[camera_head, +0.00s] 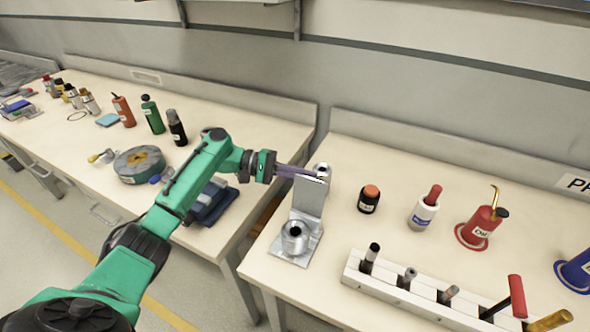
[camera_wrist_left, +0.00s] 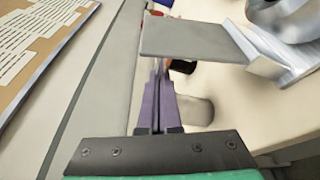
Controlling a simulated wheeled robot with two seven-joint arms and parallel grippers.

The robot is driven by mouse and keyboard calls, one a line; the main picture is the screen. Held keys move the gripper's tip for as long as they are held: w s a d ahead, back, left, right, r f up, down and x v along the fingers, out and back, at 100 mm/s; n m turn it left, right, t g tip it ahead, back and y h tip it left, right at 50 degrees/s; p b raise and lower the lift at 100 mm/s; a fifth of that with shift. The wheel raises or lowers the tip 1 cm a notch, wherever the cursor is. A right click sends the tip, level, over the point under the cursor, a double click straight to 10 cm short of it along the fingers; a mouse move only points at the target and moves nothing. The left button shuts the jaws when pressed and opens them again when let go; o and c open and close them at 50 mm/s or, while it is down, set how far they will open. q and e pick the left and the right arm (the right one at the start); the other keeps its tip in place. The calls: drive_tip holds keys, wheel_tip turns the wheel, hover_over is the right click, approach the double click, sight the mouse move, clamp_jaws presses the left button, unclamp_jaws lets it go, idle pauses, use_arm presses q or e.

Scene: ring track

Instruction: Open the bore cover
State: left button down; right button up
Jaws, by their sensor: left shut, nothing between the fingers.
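A metal fixture has a flat base (camera_head: 284,255) near the left edge of the right-hand table. Its round bore (camera_head: 294,236) faces up and its dark opening is uncovered. A flat grey plate, which looks like the bore cover (camera_head: 308,197), stands roughly upright behind the bore. The plate also shows in the left wrist view (camera_wrist_left: 195,40). My left gripper (camera_head: 324,179) is shut and empty at the plate's upper edge; its purple fingers (camera_wrist_left: 157,75) reach close to the plate. I cannot tell whether they touch it. My right gripper is out of view.
A black jar with an orange lid (camera_head: 369,199), a white bottle (camera_head: 424,210) and a red oil can (camera_head: 480,228) stand to the right. A pale tool rack (camera_head: 420,300) lies in front. A gap separates the two tables.

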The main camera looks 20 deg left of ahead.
use_arm(q)
drive_tip(key=shift+s+a+r+m+t+h, duration=0.1)
drive_tip(key=shift+s+r+m+t+h, duration=0.2)
drive_tip(key=shift+s+r+m, duration=0.6)
drive_tip(key=shift+w+f, duration=0.15)
drive_tip(key=shift+f, duration=0.1)
